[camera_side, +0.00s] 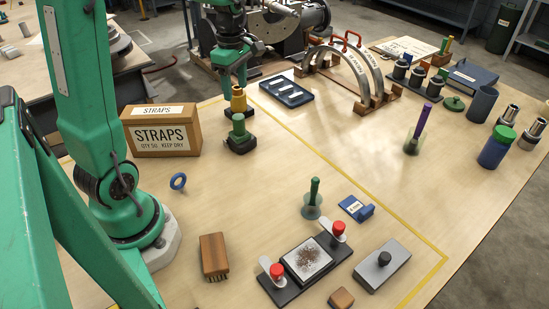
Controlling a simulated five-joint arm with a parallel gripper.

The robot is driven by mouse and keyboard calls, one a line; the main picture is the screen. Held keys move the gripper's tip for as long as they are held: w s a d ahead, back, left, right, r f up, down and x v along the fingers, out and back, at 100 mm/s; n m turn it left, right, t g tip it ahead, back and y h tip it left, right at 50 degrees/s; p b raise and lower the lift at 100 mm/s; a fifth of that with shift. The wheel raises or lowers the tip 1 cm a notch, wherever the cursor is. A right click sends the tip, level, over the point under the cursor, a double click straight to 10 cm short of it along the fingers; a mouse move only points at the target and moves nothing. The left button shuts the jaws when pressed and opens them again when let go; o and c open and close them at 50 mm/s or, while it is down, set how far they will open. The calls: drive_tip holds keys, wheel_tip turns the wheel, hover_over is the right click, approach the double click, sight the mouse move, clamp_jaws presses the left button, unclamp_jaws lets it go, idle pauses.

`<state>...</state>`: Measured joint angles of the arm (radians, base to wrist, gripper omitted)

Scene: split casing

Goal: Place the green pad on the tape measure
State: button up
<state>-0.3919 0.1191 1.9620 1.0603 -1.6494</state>
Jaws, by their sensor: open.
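My gripper (236,80) hangs at the upper middle, pointing down just above a yellow knobbed piece (238,100) on a dark base. It is open; the small gap between its fingers is hard to see. A similar green knobbed piece (239,129) on a dark base stands just in front. I cannot tell for sure which thing is the green pad: a green upright handle on a pale green disc (313,211) stands at the middle front, and a flat green disc with a knob (453,103) lies at the right. I cannot make out a tape measure with certainty.
A STRAPS carton (162,138) stands left of my gripper, and a blue tray (286,92) lies to its right. Metal arches (365,72) rise behind. A clamp plate (306,262), brush (214,255) and grey block (382,266) occupy the front. The table's middle is mostly clear.

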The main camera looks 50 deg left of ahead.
drive_tip(key=shift+d+r, duration=0.1)
drive_tip(key=s+d+r+m+t, duration=0.2)
drive_tip(key=s+d+m, duration=0.4)
drive_tip(key=m, duration=0.5)
drive_tip(key=s+d+r+m+t, duration=0.3)
drive_tip(key=s+d+m, duration=0.3)
drive_tip(key=m, duration=0.6)
drive_tip(key=shift+s+d+r+t, duration=0.35)
drive_tip(key=shift+d+r, duration=0.4)
drive_tip(key=shift+d, duration=0.4)
